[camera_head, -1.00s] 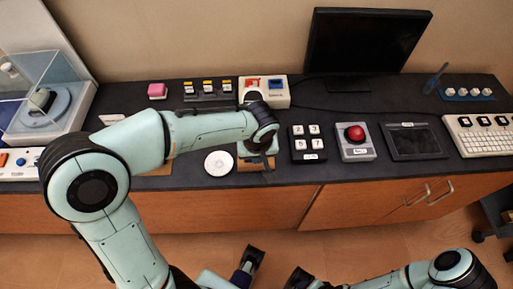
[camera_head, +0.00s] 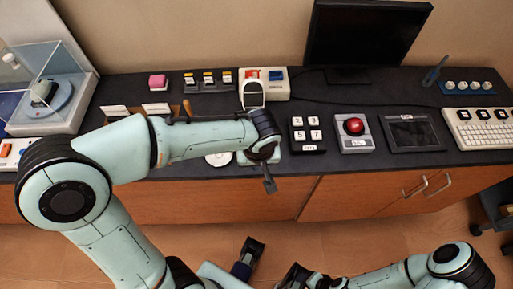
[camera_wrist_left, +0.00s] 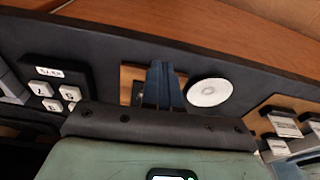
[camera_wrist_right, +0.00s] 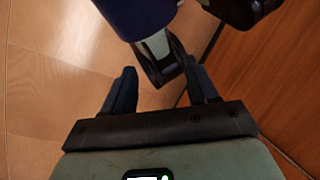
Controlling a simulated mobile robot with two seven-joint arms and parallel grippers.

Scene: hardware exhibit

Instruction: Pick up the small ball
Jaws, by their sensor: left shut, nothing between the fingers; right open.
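The only round red thing is the domed button (camera_head: 354,126) on a grey box, on the dark counter. My left gripper (camera_head: 269,186) hangs at the counter's front edge, left of the white-key box (camera_head: 308,134). In the left wrist view its fingers (camera_wrist_left: 163,68) are together and empty, in front of a wooden plate (camera_wrist_left: 128,74) and beside a white disc (camera_wrist_left: 209,92). My right gripper (camera_wrist_right: 160,66) is open and empty, low over the wooden floor.
A monitor (camera_head: 367,35), a dark tablet (camera_head: 411,133) and a white keyboard (camera_head: 482,128) stand on the right. A transparent case (camera_head: 45,85) is at far left. My left forearm covers part of the counter.

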